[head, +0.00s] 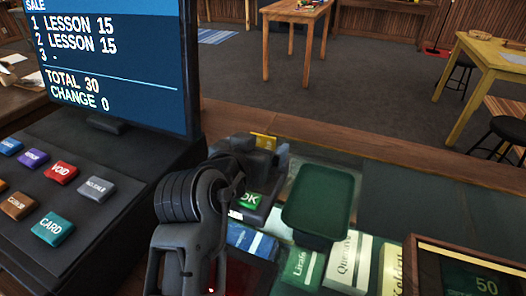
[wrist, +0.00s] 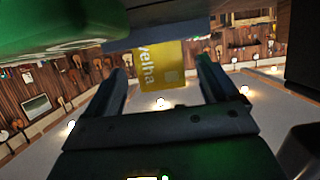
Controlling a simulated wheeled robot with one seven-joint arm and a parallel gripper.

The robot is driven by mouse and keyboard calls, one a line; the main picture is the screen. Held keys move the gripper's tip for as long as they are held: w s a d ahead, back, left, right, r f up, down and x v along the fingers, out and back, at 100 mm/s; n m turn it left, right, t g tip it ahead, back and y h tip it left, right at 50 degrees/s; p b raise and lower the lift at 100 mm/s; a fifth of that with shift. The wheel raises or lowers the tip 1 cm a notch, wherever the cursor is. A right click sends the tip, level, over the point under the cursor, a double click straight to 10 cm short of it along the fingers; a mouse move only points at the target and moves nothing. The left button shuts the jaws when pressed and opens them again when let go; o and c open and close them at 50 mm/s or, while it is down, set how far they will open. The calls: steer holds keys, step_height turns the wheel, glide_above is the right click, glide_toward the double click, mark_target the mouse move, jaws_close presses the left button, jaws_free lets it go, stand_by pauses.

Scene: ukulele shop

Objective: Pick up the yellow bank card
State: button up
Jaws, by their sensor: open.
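The yellow bank card (wrist: 160,72) shows in the wrist view with part of a word and a chip on its face. It lies between the two fingers of my gripper (wrist: 163,82), which are open with a gap on each side of it. In the head view only a small yellow strip of the card (head: 263,141) shows, at the far end of the card terminal (head: 251,201) with the green OK button. My arm hides part of the terminal, and I cannot tell how the card is seated.
A till with a screen (head: 115,60) and coloured keys stands at the left. A green tray (head: 319,203) lies right of the terminal, with packets (head: 349,262) below it. A framed display (head: 470,270) is at lower right. The counter's far wooden edge (head: 400,173) is clear.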

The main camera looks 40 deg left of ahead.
steer(key=c, duration=1.2)
steer(key=shift+r, duration=0.15)
